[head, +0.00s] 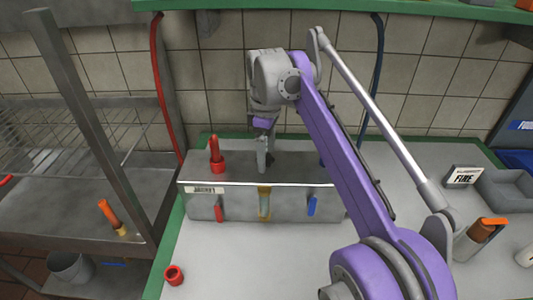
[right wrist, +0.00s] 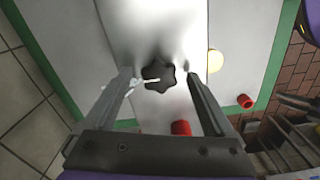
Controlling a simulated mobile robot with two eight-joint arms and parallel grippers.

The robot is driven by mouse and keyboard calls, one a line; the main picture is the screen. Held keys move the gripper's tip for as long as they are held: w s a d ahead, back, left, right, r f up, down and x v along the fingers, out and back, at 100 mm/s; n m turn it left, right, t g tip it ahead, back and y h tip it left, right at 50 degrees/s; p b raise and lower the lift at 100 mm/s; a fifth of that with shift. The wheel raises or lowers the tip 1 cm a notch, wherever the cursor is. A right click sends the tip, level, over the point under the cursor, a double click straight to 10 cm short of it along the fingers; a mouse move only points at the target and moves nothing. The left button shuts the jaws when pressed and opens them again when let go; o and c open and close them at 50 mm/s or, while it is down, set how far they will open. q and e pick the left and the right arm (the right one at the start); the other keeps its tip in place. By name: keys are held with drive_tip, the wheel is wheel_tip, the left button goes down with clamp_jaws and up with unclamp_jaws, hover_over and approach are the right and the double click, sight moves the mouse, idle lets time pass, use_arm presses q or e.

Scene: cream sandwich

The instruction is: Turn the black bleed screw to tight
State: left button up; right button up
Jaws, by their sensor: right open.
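The black bleed screw (right wrist: 158,76) shows in the right wrist view as a dark lobed knob with a white pointer mark, on top of a grey metal box (right wrist: 140,25). My right gripper (right wrist: 157,77) is open, with one finger on either side of the knob; I cannot tell the height gap. In the head view my right gripper (head: 263,155) points down over the top of the metal box (head: 238,209), and the screw is hidden there. My left gripper is not in view.
A red upright fitting (head: 216,158) stands on the box, left of my gripper. Red (head: 219,212), yellow (head: 264,202) and blue (head: 311,205) levers are on its front. A red ring (head: 174,275) lies on the counter.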

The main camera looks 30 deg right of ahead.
drive_tip(key=c, duration=1.4)
drive_tip(key=shift+r+m+p, duration=0.15)
drive_tip(key=shift+m+p, duration=1.25)
drive_tip(key=shift+m, duration=0.4)
drive_tip(key=m+p, duration=0.2)
drive_tip(key=m, duration=0.2)
drive_tip(key=shift+a+m, duration=0.1)
drive_tip(key=shift+m, duration=0.2)
drive_tip(key=m+p, duration=0.2)
drive_tip(key=m, duration=0.2)
drive_tip(key=shift+m, duration=0.3)
drive_tip(key=m+p, duration=0.1)
drive_tip(key=m, duration=0.3)
drive_tip(key=shift+a+m, duration=0.1)
drive_tip(key=shift+m, duration=0.6)
drive_tip(key=o, duration=1.4)
